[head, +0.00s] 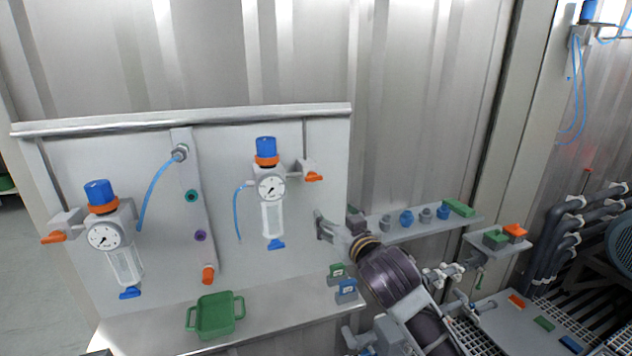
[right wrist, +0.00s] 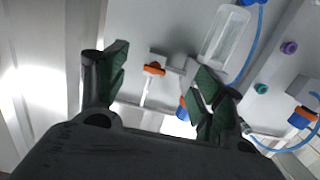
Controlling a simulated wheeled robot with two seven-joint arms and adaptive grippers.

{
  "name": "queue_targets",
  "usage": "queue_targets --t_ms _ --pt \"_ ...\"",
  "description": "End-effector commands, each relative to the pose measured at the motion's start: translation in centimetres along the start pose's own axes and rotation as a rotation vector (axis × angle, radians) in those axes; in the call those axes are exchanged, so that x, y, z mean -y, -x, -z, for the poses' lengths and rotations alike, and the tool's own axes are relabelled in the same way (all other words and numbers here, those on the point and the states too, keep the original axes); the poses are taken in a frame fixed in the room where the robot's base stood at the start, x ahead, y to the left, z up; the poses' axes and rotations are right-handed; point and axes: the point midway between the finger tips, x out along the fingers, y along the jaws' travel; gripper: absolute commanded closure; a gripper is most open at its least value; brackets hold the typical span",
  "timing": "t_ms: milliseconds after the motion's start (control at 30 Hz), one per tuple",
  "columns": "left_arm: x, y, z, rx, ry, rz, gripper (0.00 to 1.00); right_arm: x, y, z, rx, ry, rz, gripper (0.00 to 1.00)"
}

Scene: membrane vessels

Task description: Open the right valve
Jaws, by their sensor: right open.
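The right valve is an orange handle (head: 314,176) on a grey block at the right side of the right regulator (head: 271,188), which has a blue knob and a round gauge. In the right wrist view the orange handle (right wrist: 154,69) shows beyond and between the two green-padded fingers, apart from them. My right gripper (head: 321,226) is open and empty, below and slightly right of the valve near the panel's right edge. Its spread fingers also show in the right wrist view (right wrist: 160,82). My left gripper is not in view.
A left regulator (head: 104,238) with its own orange handle (head: 53,237) is on the same panel (head: 150,165). A green tray (head: 215,316) stands on the ledge below. Blue and green blocks (head: 347,291) sit below my right gripper. A shelf (head: 425,231) with small fittings is at right.

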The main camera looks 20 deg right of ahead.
Motion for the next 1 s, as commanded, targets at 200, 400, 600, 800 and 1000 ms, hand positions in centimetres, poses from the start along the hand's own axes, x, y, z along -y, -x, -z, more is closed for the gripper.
queue_targets --t_ms 200,400,600,800,1000 --pt "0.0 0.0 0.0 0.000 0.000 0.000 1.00 0.2 -0.1 3.9 -0.096 -0.010 0.013 0.32" --pt "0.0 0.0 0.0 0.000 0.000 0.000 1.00 0.2 -0.1 4.4 -0.110 -0.011 0.015 0.32" --pt "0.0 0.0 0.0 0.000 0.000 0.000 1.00 0.2 -0.1 4.4 -0.109 -0.011 0.015 0.32" --pt "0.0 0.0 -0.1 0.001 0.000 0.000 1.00 0.2 -0.4 4.5 -0.109 -0.011 0.015 0.32" --pt "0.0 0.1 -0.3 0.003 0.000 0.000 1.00 0.2 -1.7 4.6 -0.108 -0.011 0.014 0.32"
